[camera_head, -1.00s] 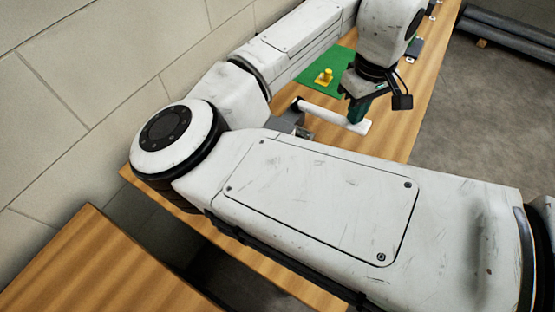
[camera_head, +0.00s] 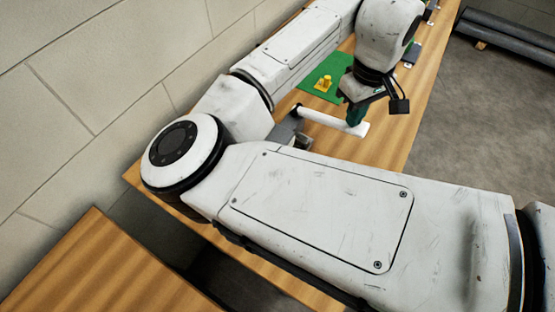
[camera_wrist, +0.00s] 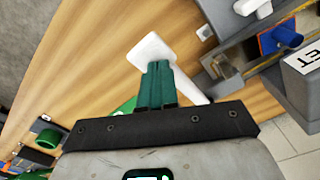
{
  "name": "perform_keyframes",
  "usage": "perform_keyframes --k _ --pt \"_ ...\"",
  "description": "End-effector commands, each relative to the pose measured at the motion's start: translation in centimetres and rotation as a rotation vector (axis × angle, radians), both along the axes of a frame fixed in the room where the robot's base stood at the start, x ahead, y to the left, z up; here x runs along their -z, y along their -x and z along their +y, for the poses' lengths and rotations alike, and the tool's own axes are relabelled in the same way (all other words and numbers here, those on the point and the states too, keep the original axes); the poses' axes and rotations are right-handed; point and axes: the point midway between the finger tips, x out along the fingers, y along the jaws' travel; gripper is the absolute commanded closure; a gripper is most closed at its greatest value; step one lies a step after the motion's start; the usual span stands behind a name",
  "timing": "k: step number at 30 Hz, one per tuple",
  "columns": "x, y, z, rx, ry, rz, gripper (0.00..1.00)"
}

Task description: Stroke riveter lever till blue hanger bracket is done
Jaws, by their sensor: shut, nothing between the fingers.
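The white riveter lever (camera_head: 330,120) reaches across the bench in the head view. Its wide grip end (camera_wrist: 151,48) shows past my fingertips in the wrist view. My gripper (camera_head: 356,116) has its green fingers shut together with nothing between them. The fingertips (camera_wrist: 158,68) are at the lever near its grip end. I cannot tell whether they touch it. A blue part (camera_wrist: 279,38), which looks like the hanger bracket, sits at the riveter at the upper right of the wrist view. The riveter body is mostly hidden behind my arm in the head view.
A yellow part (camera_head: 325,83) stands on a green mat (camera_head: 318,72) behind the lever. A grey box with partly visible lettering (camera_wrist: 300,78) is at the wrist view's right. A wall runs along the left. Bare wooden bench (camera_head: 393,135) lies right of the lever.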

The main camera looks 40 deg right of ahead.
Motion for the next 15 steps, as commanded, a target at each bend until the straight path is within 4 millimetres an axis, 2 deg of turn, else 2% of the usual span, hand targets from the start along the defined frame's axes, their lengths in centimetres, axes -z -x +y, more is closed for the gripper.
perform_keyframes --k 1,15 --pt "-1.0 0.1 0.0 0.001 0.0 0.003 1.0" --pt "-5.1 0.2 0.0 0.002 0.0 0.004 1.0"
